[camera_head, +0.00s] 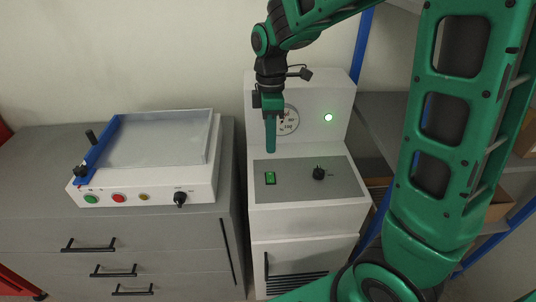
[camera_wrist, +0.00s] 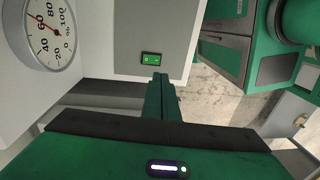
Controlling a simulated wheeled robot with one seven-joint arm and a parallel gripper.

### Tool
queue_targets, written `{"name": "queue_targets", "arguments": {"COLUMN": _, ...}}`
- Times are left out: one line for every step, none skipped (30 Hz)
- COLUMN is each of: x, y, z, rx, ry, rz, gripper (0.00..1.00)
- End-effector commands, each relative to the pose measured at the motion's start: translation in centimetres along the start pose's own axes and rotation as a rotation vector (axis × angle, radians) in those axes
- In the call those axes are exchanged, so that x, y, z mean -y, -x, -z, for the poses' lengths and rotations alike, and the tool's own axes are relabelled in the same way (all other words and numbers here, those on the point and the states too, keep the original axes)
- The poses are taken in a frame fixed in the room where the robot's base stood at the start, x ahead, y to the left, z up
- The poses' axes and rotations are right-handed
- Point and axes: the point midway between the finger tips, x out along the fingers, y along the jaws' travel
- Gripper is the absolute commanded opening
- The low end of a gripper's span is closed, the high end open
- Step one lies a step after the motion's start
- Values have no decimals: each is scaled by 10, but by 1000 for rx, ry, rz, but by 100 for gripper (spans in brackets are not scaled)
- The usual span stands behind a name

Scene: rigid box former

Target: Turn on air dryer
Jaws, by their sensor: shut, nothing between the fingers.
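The air dryer is a white cabinet (camera_head: 262,222) with a grey sloped panel (camera_head: 295,190). On the panel are a green rocker switch (camera_head: 270,178) and a black knob (camera_head: 319,173). The upright back part carries a round dial gauge (camera_head: 291,121) and a lit, pale green lamp (camera_head: 328,117). My gripper (camera_head: 271,148) is shut and empty, pointing down above the switch. In the wrist view the green switch (camera_wrist: 151,58) appears just beyond the shut fingertips (camera_wrist: 160,78), and the gauge (camera_wrist: 48,30) shows at the left. I cannot tell whether the fingertips touch the switch.
Left of the dryer, a grey drawer cabinet (camera_head: 120,250) carries a white machine (camera_head: 150,190) with a clear lid, coloured buttons and a black knob. A shelf with blue posts (camera_head: 362,45) and cardboard boxes stands at the right. My own arm covers much of the right side.

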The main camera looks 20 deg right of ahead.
Motion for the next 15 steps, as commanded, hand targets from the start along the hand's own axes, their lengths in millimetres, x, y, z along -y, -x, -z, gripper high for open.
{"name": "queue_targets", "arguments": {"x": 1, "y": 8, "z": 0, "rx": -2, "ry": 0, "rz": -4, "gripper": 0}}
{"name": "queue_targets", "arguments": {"x": 2, "y": 12, "z": 0, "rx": -2, "ry": 0, "rz": -3, "gripper": 0}}
{"name": "queue_targets", "arguments": {"x": 3, "y": 17, "z": 0, "rx": -1, "ry": 0, "rz": -2, "gripper": 0}}
{"name": "queue_targets", "arguments": {"x": 4, "y": 20, "z": 0, "rx": -2, "ry": 0, "rz": -2, "gripper": 0}}
{"name": "queue_targets", "arguments": {"x": 5, "y": 22, "z": 0, "rx": -1, "ry": 0, "rz": -2, "gripper": 0}}
{"name": "queue_targets", "arguments": {"x": 6, "y": 25, "z": 0, "rx": -1, "ry": 0, "rz": -1, "gripper": 0}}
{"name": "queue_targets", "arguments": {"x": 6, "y": 27, "z": 0, "rx": -1, "ry": 0, "rz": -1, "gripper": 0}}
{"name": "queue_targets", "arguments": {"x": 6, "y": 28, "z": 0, "rx": -1, "ry": 0, "rz": -1, "gripper": 0}}
{"name": "queue_targets", "arguments": {"x": 7, "y": 30, "z": 0, "rx": -1, "ry": 0, "rz": -1, "gripper": 0}}
{"name": "queue_targets", "arguments": {"x": 7, "y": 30, "z": 0, "rx": 0, "ry": 0, "rz": -1, "gripper": 0}}
{"name": "queue_targets", "arguments": {"x": 7, "y": 31, "z": 0, "rx": 0, "ry": 0, "rz": 0, "gripper": 0}}
{"name": "queue_targets", "arguments": {"x": 7, "y": 31, "z": 0, "rx": 0, "ry": 0, "rz": 0, "gripper": 0}}
{"name": "queue_targets", "arguments": {"x": 7, "y": 31, "z": 0, "rx": 0, "ry": 0, "rz": 0, "gripper": 0}}
{"name": "queue_targets", "arguments": {"x": 7, "y": 31, "z": 0, "rx": 0, "ry": 0, "rz": 0, "gripper": 0}}
{"name": "queue_targets", "arguments": {"x": 7, "y": 31, "z": 0, "rx": 0, "ry": 1, "rz": 0, "gripper": 0}}
